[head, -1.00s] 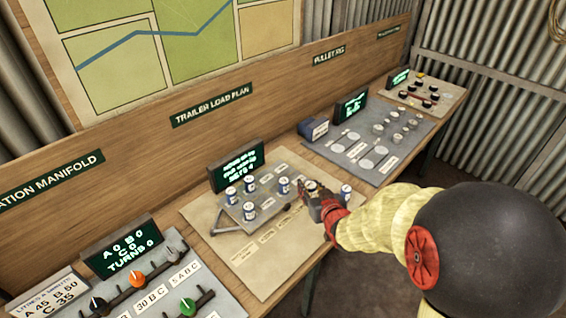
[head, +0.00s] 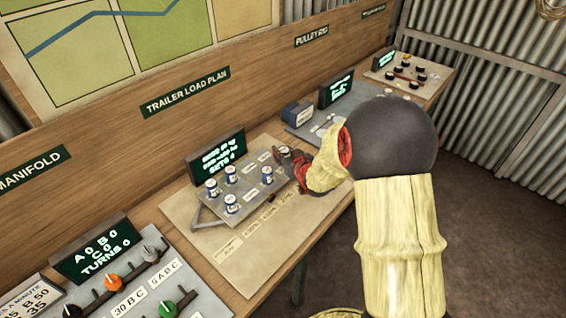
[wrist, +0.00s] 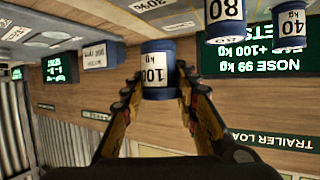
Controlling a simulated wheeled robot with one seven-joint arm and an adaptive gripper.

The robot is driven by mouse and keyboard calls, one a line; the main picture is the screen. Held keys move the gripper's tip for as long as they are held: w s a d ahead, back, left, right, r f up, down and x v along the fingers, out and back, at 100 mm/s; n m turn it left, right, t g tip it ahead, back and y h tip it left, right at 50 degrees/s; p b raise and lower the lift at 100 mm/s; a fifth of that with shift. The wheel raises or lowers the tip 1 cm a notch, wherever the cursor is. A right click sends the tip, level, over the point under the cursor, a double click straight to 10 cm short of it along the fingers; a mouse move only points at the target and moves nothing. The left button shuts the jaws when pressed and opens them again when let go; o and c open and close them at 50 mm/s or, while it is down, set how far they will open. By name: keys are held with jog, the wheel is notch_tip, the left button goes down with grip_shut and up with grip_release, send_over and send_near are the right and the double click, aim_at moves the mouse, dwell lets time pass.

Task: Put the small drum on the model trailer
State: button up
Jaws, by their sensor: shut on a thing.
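My gripper (head: 288,158) is shut on a small blue and white drum marked 100 kg (wrist: 156,68), which shows between the fingers in the wrist view. In the head view the hand hides this drum. The hand is over the right end of the grey model trailer (head: 250,192). Several like drums stand on the trailer, among them one at its front (head: 231,204) and one near the hand (head: 266,174). The wrist view, upside down, shows drums marked 80 (wrist: 224,15) and 40 kg (wrist: 290,22). I cannot tell whether the held drum touches the trailer.
A lit display (head: 218,157) stands behind the trailer; the wrist view reads "NOSE 99 kg" on it. A labelled board (head: 235,255) lies in front, mostly clear. A blue box (head: 297,114) and the pulley panel stand to the right, the manifold panel (head: 130,285) to the left.

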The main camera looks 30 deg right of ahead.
aim_at(283, 153)
jog(key=shift+w+d+f+b, duration=0.15)
jog(key=shift+w+d+f, duration=0.05)
jog(key=shift+w+f, duration=0.35)
jog(key=shift+w+d+f+b, duration=0.2)
jog(key=shift+w+f, duration=0.2)
jog(key=shift+f, duration=0.25)
notch_tip(283, 153, down, 3)
jog(key=shift+w+f+b, duration=0.15)
jog(key=shift+b, duration=0.5)
jog(key=o, duration=0.7)
jog(key=shift+f, duration=0.15)
jog(key=o, duration=0.5)
